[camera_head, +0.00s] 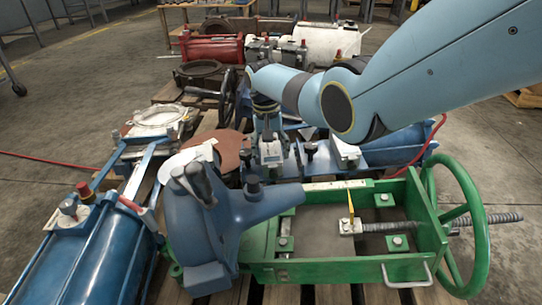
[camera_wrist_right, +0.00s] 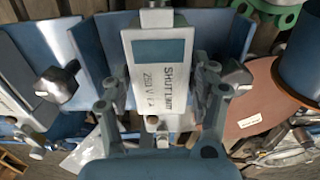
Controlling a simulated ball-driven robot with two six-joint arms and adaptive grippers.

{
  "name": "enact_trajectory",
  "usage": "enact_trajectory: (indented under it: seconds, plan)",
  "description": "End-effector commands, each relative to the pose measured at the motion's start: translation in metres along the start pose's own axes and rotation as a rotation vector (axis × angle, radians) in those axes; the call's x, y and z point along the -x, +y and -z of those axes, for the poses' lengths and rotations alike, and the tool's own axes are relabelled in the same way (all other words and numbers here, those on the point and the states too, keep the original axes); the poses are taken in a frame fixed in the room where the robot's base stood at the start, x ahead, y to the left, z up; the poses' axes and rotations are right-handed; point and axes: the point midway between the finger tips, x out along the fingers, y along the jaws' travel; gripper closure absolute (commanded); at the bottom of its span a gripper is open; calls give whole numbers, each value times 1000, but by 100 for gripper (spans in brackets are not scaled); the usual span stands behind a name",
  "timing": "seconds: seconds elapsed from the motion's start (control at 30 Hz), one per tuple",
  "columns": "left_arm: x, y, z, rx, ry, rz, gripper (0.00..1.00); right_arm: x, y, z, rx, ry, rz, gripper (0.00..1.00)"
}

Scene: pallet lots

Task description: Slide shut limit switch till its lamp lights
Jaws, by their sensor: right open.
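The shut limit switch (camera_wrist_right: 160,75) is a pale upright box with "SHUT LIMIT" lettering and a dark teal panel in the right wrist view. A small round brownish fitting (camera_wrist_right: 153,120) sits below its lettering; I cannot tell whether it is the lamp, and no glow shows. My right gripper (camera_wrist_right: 161,98) is open, with one finger on each side of the switch; whether they touch it is unclear. In the head view my right gripper (camera_head: 270,138) points down over the small white switch box (camera_head: 271,153), behind the blue valve body. My left gripper is out of view.
A green valve frame (camera_head: 350,268) with a handwheel (camera_head: 480,230) and threaded stem stands at right front. A blue cylinder (camera_head: 95,255) lies at left. A brown disc (camera_wrist_right: 262,95) is right of the switch in the wrist view. Parts crowd the pallet closely.

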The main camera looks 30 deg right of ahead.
Motion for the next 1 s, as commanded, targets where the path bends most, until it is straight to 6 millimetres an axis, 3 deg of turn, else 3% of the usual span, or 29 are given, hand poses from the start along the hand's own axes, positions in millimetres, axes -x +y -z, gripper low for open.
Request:
enact_trajectory:
  seconds: [0.37,0.83,1.0]
  plan:
    - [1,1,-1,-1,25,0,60,-3,0,0,0,1,1,38]
    - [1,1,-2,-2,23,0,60,-3,0,0,0,1,0,97]
    - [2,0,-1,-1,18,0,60,-2,1,0,0,1,0,100]
